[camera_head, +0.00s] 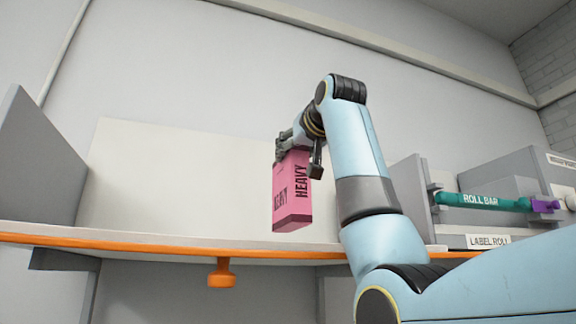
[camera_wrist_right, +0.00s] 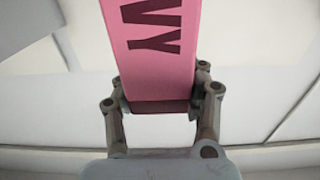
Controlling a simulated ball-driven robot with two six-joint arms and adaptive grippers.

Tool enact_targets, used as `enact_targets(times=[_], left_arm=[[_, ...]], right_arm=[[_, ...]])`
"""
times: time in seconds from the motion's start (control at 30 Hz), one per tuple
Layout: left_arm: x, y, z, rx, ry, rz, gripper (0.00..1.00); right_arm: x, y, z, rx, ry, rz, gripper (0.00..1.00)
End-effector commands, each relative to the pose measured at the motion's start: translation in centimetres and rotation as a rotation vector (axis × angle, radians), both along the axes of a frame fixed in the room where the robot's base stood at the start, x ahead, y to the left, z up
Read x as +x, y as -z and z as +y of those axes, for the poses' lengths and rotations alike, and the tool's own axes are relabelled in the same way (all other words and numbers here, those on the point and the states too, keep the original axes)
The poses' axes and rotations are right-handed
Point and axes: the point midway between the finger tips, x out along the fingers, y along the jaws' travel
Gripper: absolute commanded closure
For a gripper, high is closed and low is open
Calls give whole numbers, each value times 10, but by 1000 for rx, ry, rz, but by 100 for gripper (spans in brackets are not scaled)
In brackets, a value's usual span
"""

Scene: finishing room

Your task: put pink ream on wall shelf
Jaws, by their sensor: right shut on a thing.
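The pink ream (camera_head: 292,195) is a block with "HEAVY" printed on its faces. My right gripper (camera_head: 299,155) is shut on its upper end, and the ream hangs down, slightly tilted. In the right wrist view the ream (camera_wrist_right: 152,50) sits between both fingers of the gripper (camera_wrist_right: 160,98). The wall shelf (camera_head: 150,243) has an orange front edge and a pale back panel. The ream appears in front of that panel, its lower end a little above the shelf edge in the picture. I cannot tell its distance to the shelf surface. My left gripper is not in view.
A grey side panel (camera_head: 38,160) stands at the shelf's left end. On the right are a grey divider (camera_head: 408,190), a teal roll bar (camera_head: 480,201) with a purple end, and a "LABEL ROLL" sign (camera_head: 488,240). An orange knob (camera_head: 221,273) hangs below the edge. The shelf's left part looks clear.

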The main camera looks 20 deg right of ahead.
Motion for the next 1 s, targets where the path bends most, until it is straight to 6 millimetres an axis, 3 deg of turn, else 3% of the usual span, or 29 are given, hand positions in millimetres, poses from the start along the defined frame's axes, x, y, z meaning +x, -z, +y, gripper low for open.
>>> enact_targets(times=[0.1,0.23,0.33,0.53,0.87,0.9,1.0], left_arm=[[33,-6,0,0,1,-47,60],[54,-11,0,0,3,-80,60],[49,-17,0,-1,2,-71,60],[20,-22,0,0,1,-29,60],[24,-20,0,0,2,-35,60],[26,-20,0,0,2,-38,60],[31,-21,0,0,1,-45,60]], right_arm=[[-6,0,9,0,0,-12,100],[-7,9,12,1,0,-10,100],[-7,23,11,2,1,-8,100],[-7,41,11,1,1,-13,100],[-7,45,11,1,1,-12,100],[-6,47,11,1,1,-5,54],[-6,47,11,1,1,-5,41]])
